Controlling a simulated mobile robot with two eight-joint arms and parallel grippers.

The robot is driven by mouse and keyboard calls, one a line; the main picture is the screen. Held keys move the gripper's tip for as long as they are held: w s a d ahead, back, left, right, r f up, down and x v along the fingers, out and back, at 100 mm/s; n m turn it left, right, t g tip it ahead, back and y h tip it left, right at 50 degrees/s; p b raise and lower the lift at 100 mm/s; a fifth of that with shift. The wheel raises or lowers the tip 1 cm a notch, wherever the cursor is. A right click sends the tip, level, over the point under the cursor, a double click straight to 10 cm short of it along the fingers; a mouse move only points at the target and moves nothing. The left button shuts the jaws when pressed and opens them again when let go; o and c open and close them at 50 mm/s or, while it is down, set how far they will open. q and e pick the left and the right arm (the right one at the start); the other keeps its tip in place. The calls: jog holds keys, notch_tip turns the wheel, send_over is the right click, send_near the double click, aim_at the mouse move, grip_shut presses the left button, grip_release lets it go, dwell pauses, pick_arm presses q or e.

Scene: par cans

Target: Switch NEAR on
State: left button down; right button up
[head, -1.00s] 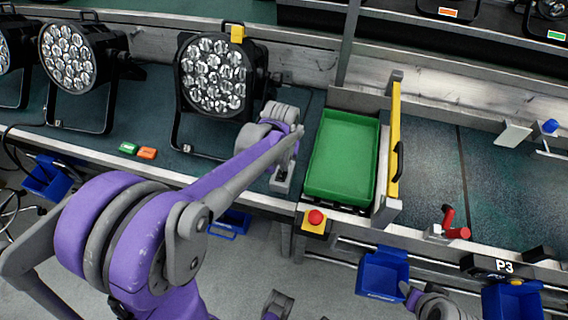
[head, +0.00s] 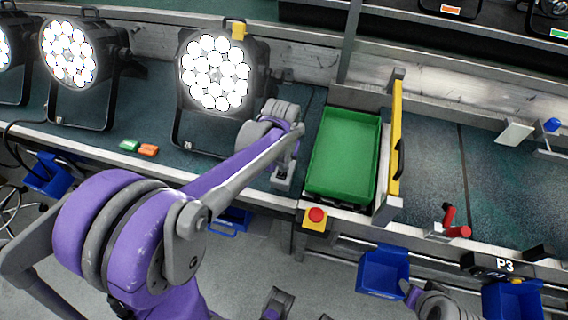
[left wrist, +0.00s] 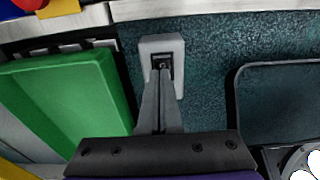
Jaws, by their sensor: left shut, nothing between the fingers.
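A pale grey switch box (left wrist: 176,44) with a dark rocker stands on the dark bench mat in the left wrist view, beside the green tray. My left gripper (left wrist: 163,72) is shut and empty, its fingertips over the rocker; I cannot tell if they touch it. In the head view my left gripper (head: 283,170) is down near the bench's front edge and largely covers the box. A round par can (head: 216,76) with a yellow tag stands behind it, its lenses glowing white. Another par can (head: 70,54) to its left glows too.
The green tray (head: 343,155) stands right of my left gripper, with a yellow-topped barrier (head: 396,130) beyond it. A red stop button (head: 316,215) sits on the front edge. Green and orange pieces (head: 148,150) lie on the bench at left.

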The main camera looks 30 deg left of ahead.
pick_arm(q)
jog(key=r+p, duration=0.2)
jog(key=r, duration=0.1)
jog(key=r+p, duration=0.1)
jog(key=r, duration=0.1)
jog(key=shift+w+r, duration=0.1)
jog(key=shift+w, duration=0.3)
notch_tip(320, 180, up, 9)
jog(key=w, duration=0.1)
jog(key=shift+a, duration=0.2)
jog(key=s+d+f+m+t+p, duration=0.1)
jog(key=s+d+f+t, duration=0.1)
jog(key=s, duration=0.6)
jog(key=s+d+f+m+t+p, duration=0.1)
jog(key=s+d, duration=0.3)
jog(key=s, duration=0.5)
jog(key=shift+d+f+m+t+p, duration=0.4)
jog(key=shift+f+t, duration=0.25)
jog(key=shift+t, duration=0.15)
jog(key=shift+a, duration=0.15)
